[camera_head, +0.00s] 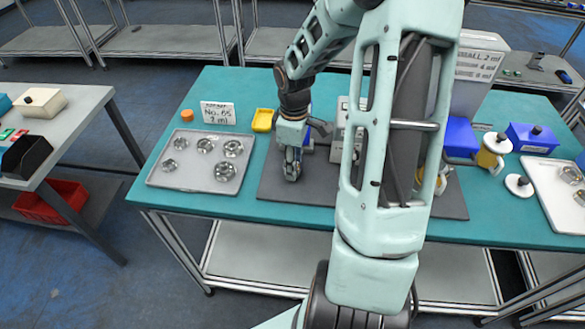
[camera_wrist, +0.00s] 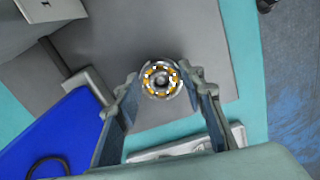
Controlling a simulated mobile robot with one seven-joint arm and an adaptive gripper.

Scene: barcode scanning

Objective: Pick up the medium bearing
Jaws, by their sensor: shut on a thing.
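My gripper (camera_head: 293,172) is over the left part of the grey mat, pointing down. In the wrist view, a round metal bearing (camera_wrist: 161,79) with orange-yellow parts in its ring sits between the fingertips, and my gripper (camera_wrist: 170,90) is shut on it. In the head view, the bearing is small and mostly hidden by the fingers. Several silver bearings (camera_head: 225,172) of different sizes lie in a light grey tray (camera_head: 192,187) at the left. From these views I cannot tell the held bearing's size against the others.
The grey mat (camera_head: 452,204) lies on the teal table (camera_head: 235,225). A yellow dish (camera_head: 263,120), a sign (camera_head: 218,113) and an orange cap (camera_head: 187,115) stand at the back left. A blue box (camera_head: 531,138) and a white tray (camera_head: 548,186) are at the right. My arm hides the middle.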

